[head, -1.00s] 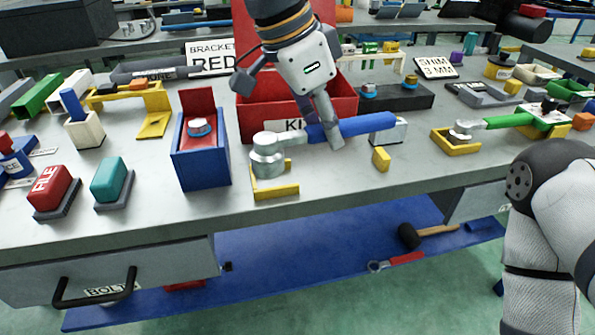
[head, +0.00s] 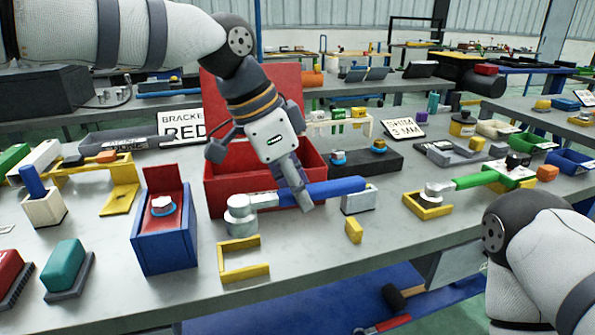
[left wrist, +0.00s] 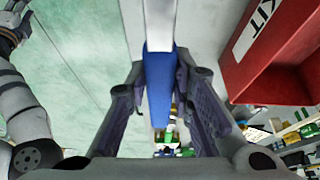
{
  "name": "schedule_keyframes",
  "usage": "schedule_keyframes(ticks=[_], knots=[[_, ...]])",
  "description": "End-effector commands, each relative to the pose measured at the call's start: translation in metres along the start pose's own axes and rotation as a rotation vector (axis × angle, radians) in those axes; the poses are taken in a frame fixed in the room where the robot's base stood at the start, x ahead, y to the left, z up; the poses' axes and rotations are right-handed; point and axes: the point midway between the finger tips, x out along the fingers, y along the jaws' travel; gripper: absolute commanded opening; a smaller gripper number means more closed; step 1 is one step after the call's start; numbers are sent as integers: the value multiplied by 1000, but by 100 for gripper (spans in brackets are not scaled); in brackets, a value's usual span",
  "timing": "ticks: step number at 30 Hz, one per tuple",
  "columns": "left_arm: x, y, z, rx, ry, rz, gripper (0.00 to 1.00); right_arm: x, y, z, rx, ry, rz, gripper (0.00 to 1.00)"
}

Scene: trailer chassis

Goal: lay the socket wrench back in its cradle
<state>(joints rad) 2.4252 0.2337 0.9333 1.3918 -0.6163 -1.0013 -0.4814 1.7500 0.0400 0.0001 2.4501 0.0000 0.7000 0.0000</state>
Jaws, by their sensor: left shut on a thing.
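The socket wrench (head: 338,187) has a blue handle and a silver head with a round socket (head: 240,215) at its left end. My left gripper (head: 302,203) is shut on the handle from above. In the left wrist view the blue handle (left wrist: 158,90) runs between my gripper's two fingers (left wrist: 160,75). An empty yellow cradle frame (head: 262,271) lies on the bench, just in front of the socket in the head view. A small yellow block (head: 354,231) and a grey block (head: 360,200) stand near the handle. The gap beneath the wrench is hard to judge. My right gripper is out of view.
A red KIT box (head: 222,185) stands close behind the wrench. A blue box (head: 165,240) is left of the frame. A green-handled wrench (head: 475,180) rests by another yellow frame (head: 428,211) at right. The bench front (head: 320,265) is mostly clear.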

Motion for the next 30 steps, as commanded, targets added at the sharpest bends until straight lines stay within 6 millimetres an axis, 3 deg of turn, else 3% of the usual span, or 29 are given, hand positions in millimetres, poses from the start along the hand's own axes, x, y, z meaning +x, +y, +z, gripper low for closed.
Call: schedule_keyframes(ticks=[15, 30], knots=[[54, 0, 22, 0, 1, 0, 0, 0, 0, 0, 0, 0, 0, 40], [60, 0, 24, 0, 1, -2, 0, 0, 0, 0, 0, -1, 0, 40]])
